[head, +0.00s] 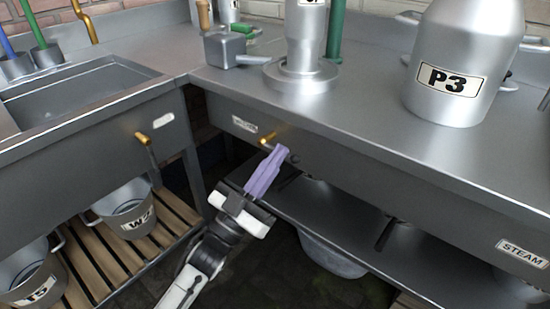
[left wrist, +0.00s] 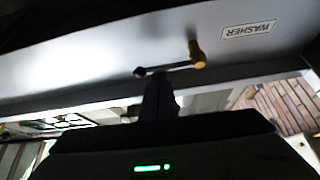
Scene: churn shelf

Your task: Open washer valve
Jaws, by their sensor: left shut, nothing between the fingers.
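The washer valve (head: 266,139) is on the front panel of the right counter, beside a small label (head: 244,124). It has a brass end and a thin dark lever. In the left wrist view the valve's brass end (left wrist: 198,54) is near the WASHER label (left wrist: 250,30), and the lever runs left to a dark ball. My left gripper (head: 279,152) has its purple fingers shut and empty, with the tips at the lever. In the left wrist view its dark fingers (left wrist: 160,88) overlap the lever near the ball; I cannot tell if they touch. My right gripper is not in view.
Another brass valve (head: 142,137) is on the left sink unit. Bucket W2 (head: 124,206) and bucket T5 (head: 33,272) stand on a slatted rack. A metal lower shelf (head: 345,228) lies below the right counter. Can P3 (head: 460,50) stands on top. A STEAM label (head: 522,252) is far right.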

